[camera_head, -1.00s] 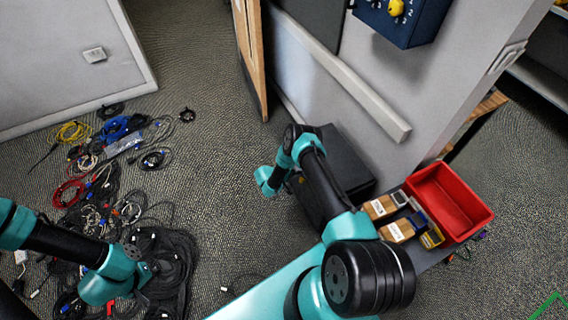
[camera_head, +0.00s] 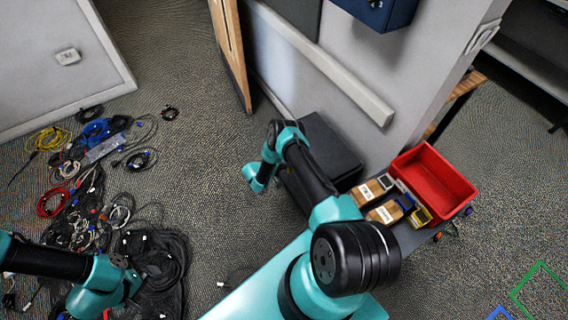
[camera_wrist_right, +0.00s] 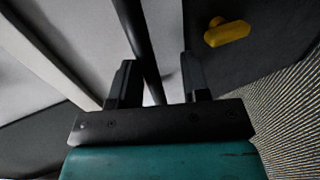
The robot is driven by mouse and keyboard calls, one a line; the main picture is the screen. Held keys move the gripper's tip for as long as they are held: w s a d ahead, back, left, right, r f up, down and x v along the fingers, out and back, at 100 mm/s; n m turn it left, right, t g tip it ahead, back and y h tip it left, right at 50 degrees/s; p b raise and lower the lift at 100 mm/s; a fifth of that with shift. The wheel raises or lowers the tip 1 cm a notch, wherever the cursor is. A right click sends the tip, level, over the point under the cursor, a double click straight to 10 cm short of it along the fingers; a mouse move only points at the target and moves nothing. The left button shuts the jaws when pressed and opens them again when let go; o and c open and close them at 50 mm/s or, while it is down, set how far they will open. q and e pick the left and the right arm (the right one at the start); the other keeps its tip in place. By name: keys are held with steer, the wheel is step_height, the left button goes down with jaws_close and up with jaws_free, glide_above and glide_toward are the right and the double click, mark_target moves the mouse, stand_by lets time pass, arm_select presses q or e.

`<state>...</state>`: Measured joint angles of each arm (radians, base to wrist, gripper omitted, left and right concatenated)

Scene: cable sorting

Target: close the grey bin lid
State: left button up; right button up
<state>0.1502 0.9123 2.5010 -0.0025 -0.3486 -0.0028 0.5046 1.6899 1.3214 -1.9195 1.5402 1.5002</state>
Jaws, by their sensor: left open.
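A dark grey bin (camera_head: 332,147) stands on the floor against the wall in the head view. My right arm partly covers it, and I cannot tell from there how its lid sits. My right gripper (camera_wrist_right: 160,82) is open in the right wrist view. A dark bar (camera_wrist_right: 138,35) runs between its fingers, apparently behind them; I cannot tell whether it is the lid's edge. A dark panel with a yellow handle-like piece (camera_wrist_right: 227,33) is beyond the right finger. My left gripper (camera_head: 82,306) is low at the left of the head view, open, mostly hidden.
Tangled cables (camera_head: 75,200) cover the floor at left. A red tray (camera_head: 434,180) and small labelled boxes (camera_head: 383,212) stand on a surface at right. A wall with a ledge (camera_head: 335,70) rises behind the bin. The carpet between cables and bin is clear.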

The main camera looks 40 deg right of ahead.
steer(key=shift+w+r, duration=0.1)
steer(key=shift+r, duration=0.05)
steer(key=v, duration=1.7)
steer(key=shift+a, duration=0.2)
